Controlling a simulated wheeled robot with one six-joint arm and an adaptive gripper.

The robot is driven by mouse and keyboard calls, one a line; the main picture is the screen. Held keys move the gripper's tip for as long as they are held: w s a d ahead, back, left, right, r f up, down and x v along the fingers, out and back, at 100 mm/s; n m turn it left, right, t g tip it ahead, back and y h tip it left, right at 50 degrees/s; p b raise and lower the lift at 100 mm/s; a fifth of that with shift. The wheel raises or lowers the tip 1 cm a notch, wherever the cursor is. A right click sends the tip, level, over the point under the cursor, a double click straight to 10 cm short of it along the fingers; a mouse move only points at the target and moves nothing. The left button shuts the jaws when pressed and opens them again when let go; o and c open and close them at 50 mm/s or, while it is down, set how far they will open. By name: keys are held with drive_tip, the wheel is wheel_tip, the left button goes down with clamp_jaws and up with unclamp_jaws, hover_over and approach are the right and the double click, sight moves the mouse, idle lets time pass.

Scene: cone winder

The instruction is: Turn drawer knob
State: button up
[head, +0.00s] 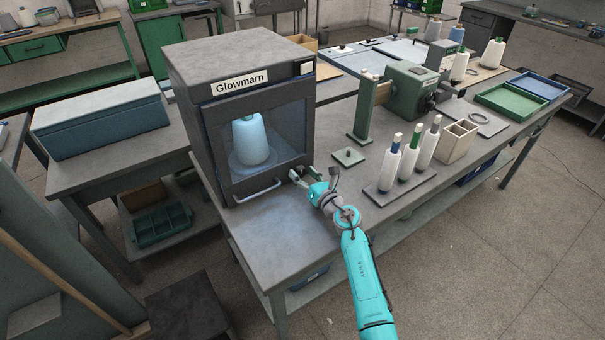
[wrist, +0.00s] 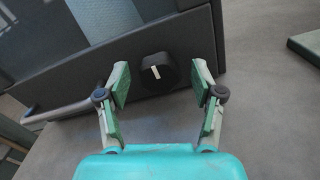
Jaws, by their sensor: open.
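A round black knob (wrist: 159,72) with a pale marker line sits on the lower front panel of the dark cabinet labelled Glowmarn (head: 190,110). The marker line is near vertical and slightly tilted in the wrist view. My gripper (head: 296,176) is at the cabinet's lower right front corner. In the wrist view my gripper (wrist: 160,86) is open, with one green-padded finger on each side of the knob and a gap visible on both sides. In the head view the knob is hidden behind my gripper. No separate drawer is clear in these views.
The cabinet's glass door has a bar handle (head: 257,192), and a pale blue cone (head: 250,140) stands inside. To the right are a green post (head: 362,112), a rack base with several spools (head: 384,199) and a wooden box (head: 457,142). The bench front (head: 275,245) is clear.

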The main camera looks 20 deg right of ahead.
drive_tip(key=shift+w+a, duration=0.1)
drive_tip(key=shift+w, duration=0.25)
drive_tip(key=c, duration=1.2)
drive_tip(key=shift+o, duration=0.2)
